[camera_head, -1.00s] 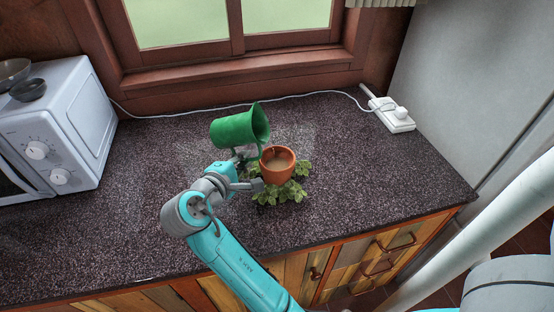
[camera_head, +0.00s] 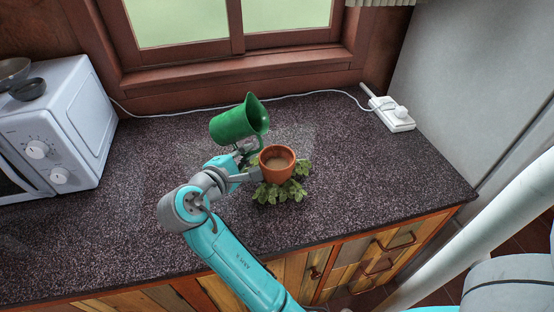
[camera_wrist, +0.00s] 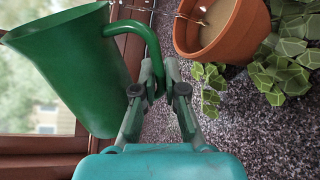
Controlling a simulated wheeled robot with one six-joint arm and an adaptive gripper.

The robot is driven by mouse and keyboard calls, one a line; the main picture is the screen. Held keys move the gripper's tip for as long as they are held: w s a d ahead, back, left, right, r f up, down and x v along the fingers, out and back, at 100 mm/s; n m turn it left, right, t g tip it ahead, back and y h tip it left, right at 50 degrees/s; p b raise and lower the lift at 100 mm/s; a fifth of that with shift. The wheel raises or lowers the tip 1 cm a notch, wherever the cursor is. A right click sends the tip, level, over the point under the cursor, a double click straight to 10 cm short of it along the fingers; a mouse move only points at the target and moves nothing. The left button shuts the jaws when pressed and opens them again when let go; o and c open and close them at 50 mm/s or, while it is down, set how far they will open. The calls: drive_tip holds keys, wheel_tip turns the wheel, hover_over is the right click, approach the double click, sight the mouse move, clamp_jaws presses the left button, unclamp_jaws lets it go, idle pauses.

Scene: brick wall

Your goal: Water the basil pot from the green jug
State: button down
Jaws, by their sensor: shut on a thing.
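The green jug (camera_head: 235,125) is up above the counter, tilted with its mouth to the upper right. In the wrist view, the jug (camera_wrist: 75,65) fills the upper left, its handle (camera_wrist: 150,42) running down to the fingertips. My gripper (camera_wrist: 161,80) is shut on this handle; in the head view my gripper (camera_head: 243,156) is left of the pot. The terracotta basil pot (camera_head: 268,177) stands on the counter, brown inside, with green leaves (camera_head: 282,191) around its base. The jug's inside is too dark to show water. Small pale specks show at the pot's rim in the wrist view.
The speckled counter (camera_head: 370,180) is clear to the right of the pot. A white microwave (camera_head: 60,130) with bowls on top stands at the left. A white cord runs along the back to a power strip (camera_head: 392,113). A window (camera_head: 190,20) is behind.

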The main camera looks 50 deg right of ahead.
drive_tip(key=shift+s+d+r+n+g+h, duration=0.15)
drive_tip(key=shift+s+r+n, duration=0.1)
drive_tip(key=shift+r+n, duration=0.15)
drive_tip(key=shift+s+d+r+n+g+h, duration=0.1)
drive_tip(key=shift+s+r+n+g+h, duration=0.05)
drive_tip(key=shift+s+r+n, duration=0.15)
drive_tip(key=shift+n+b, duration=0.3)
drive_tip(key=shift+n, duration=0.1)
drive_tip(key=shift+s+f+g, duration=0.1)
drive_tip(key=shift+g, duration=0.2)
drive_tip(key=shift+f+n+h, duration=0.2)
drive_tip(key=shift+n+h, duration=0.3)
drive_tip(key=shift+n, duration=0.3)
drive_tip(key=shift+w+a+r+n+g+b, duration=0.15)
drive_tip(key=shift+w+n+g+b, duration=0.2)
drive_tip(key=shift+n, duration=0.45)
drive_tip(key=shift+w+a+f+n+h, duration=0.1)
drive_tip(key=shift+f+n+h, duration=0.2)
drive_tip(key=shift+n, duration=0.15)
drive_tip(key=shift+w+f+n+h, duration=0.15)
drive_tip(key=shift+n+h, duration=0.15)
drive_tip(key=shift+n, duration=0.15)
drive_tip(key=shift+w+a+r+n+h, duration=0.1)
drive_tip(key=shift+w+r+n+h, duration=0.15)
drive_tip(key=shift+n, duration=0.75)
drive_tip(key=shift+r, duration=0.1)
